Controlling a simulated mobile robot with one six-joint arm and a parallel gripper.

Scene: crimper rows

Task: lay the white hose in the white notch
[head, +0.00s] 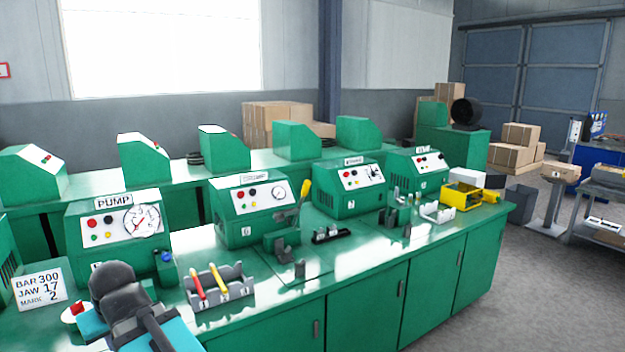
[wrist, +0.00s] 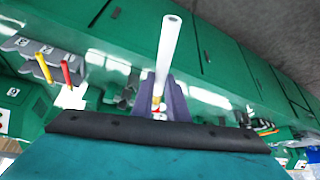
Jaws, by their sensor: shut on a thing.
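The white hose (wrist: 170,52) is a straight pale tube with an open end. My gripper (wrist: 160,95) is shut on it in the wrist view, and its far end sticks out well beyond the fingers. In the head view my dark wrist is at the lower left over the green bench, and the hose cannot be made out. A white notched holder (head: 437,212) stands on the bench at the right, well away from my arm. I cannot tell whether it is the white notch.
A grey slotted tray (head: 241,290) on the green bench (head: 330,268) holds a red hose (head: 197,285) and a yellow hose (head: 219,280). A yellow-handled tool (head: 303,196), a black block (head: 331,233) and a yellow box (head: 464,197) stand along the bench. Green machines (head: 250,209) line its back.

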